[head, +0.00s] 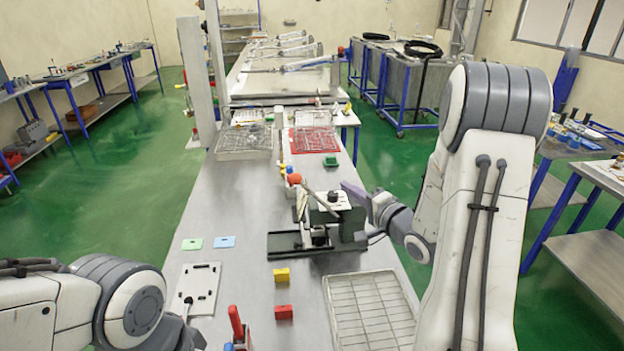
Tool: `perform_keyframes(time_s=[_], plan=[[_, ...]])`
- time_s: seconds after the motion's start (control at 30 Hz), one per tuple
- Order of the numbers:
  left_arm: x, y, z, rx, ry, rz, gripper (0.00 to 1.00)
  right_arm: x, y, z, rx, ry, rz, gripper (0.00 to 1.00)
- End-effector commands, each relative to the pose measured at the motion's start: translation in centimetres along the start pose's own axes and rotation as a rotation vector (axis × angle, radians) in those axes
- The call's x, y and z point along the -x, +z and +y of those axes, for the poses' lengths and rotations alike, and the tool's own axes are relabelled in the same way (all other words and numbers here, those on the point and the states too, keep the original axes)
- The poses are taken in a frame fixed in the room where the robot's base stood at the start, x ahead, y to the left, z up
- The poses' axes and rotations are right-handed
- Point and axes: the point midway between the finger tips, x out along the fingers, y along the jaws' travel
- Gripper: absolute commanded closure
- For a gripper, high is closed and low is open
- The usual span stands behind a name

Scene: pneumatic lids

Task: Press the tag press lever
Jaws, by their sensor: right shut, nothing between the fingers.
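The tag press (312,238) stands on the metal bench, with a dark green base and a dark upright frame. My right gripper (352,191) is shut and empty. It is at the right side of the press, to the right of the knob and apart from it in the picture; whether it touches the press frame I cannot tell. My left arm shows at the lower left, but its gripper is not in view.
A wire tray (371,312) lies right of the bench's front part. Yellow (282,275) and red (284,312) blocks, green (192,244) and blue (224,241) tags, and a white plate (197,286) lie nearby. Baskets (245,141) stand farther back.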

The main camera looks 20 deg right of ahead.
Motion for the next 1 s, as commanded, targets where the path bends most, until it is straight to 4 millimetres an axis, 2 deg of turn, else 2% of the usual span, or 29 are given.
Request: perform_keyframes(time_s=[0.17, 0.27, 0.7, 0.83, 1.0], plan=[[0.3, 0.0, 0.0, 0.000, 0.000, 0.000, 0.50, -0.5, 0.1, -0.1, 0.001, 0.001, -0.002, 1.00], [0.8, 0.0, 0.1, -0.001, 0.000, 0.000, 0.50, -1.6, 0.1, -0.2, 0.002, 0.000, -0.004, 1.00], [4.6, -0.2, 0.3, -0.007, 0.000, 0.000, 0.50, -10.4, 0.4, -0.4, 0.001, 0.002, -0.005, 1.00], [5.6, -0.3, 0.4, -0.009, 0.000, 0.000, 0.50, -10.7, 2.5, -0.3, -0.001, 0.004, -0.005, 1.00], [6.2, -0.3, 0.5, -0.010, 0.000, 0.000, 0.50, -11.0, 3.7, -0.1, 0.001, 0.002, -0.002, 1.00]])
